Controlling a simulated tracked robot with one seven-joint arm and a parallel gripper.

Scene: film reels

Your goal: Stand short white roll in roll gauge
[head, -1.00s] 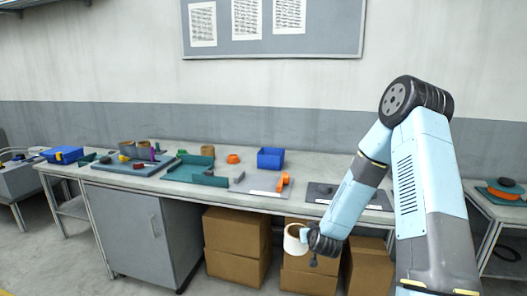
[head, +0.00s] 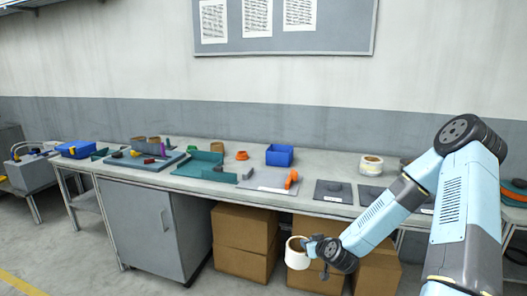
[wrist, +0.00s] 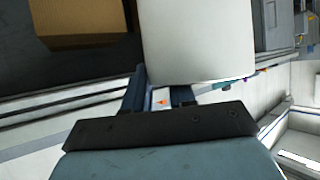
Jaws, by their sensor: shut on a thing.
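A white roll with a brown core (head: 297,253) is in my gripper (head: 309,246), in front of the bench and below its top. In the wrist view the white roll (wrist: 197,40) fills the upper middle, just past the fingers (wrist: 158,95). My gripper is shut on its wall. The roll's open end shows in the head view. A grey plate with an orange upright piece (head: 291,179) lies at the bench's front edge; it may be the roll gauge, but I cannot tell for sure.
Another white roll (head: 371,165) stands on the bench at right. A dark plate with a raised middle (head: 333,191) lies left of it. A blue bin (head: 279,155), an orange ring (head: 242,155) and a teal tray (head: 203,164) stand further left. Cardboard boxes (head: 246,240) are underneath.

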